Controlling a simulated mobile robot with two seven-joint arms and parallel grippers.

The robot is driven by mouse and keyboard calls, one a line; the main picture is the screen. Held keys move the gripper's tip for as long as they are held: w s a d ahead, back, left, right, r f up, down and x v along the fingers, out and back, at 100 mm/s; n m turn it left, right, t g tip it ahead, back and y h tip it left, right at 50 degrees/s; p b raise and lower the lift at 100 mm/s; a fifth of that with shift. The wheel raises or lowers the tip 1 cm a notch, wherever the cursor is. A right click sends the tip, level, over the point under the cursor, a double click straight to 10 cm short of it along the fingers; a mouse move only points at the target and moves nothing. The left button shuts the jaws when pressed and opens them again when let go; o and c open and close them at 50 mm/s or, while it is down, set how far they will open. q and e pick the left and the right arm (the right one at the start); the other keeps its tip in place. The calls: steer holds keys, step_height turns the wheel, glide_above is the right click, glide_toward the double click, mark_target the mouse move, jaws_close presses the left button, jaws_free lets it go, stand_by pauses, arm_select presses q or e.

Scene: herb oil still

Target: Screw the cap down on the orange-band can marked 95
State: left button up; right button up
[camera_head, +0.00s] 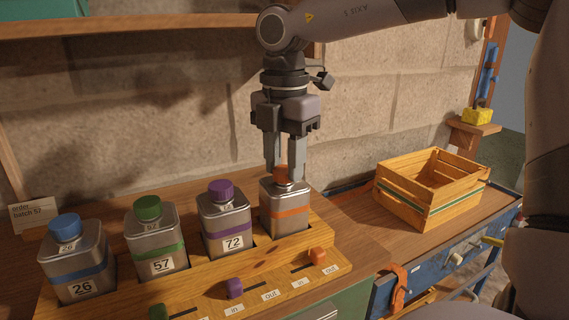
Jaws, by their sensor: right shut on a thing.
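The orange-band can (286,213) is a square metal can at the right end of a row in a wooden rack (205,273). I cannot read a number on it. Its orange cap (284,175) is at the can's top, partly hidden by my fingers. My right gripper (285,172) points straight down from above and is shut on this cap, one finger on either side. Whether the cap is fully seated cannot be told. My left gripper is out of view.
Other capped cans stand to the left: purple-band 72 (226,222), green-band 57 (157,241) and blue-band 26 (77,262). An orange slider (317,256) and a purple slider (234,288) sit on the rack front. A wooden crate (411,201) stands right; bench between is clear.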

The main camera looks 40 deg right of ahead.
steer(key=m, duration=0.4)
steer(key=shift+m, duration=0.3)
jaws_close()
steer(key=m, duration=0.4)
steer(key=shift+r+b, duration=0.1)
steer(key=shift+b, duration=0.3)
steer(key=o, duration=1.1)
jaws_free()
steer(key=shift+w, duration=0.15)
steer(key=shift+o, duration=0.2)
steer(key=shift+c, duration=0.4)
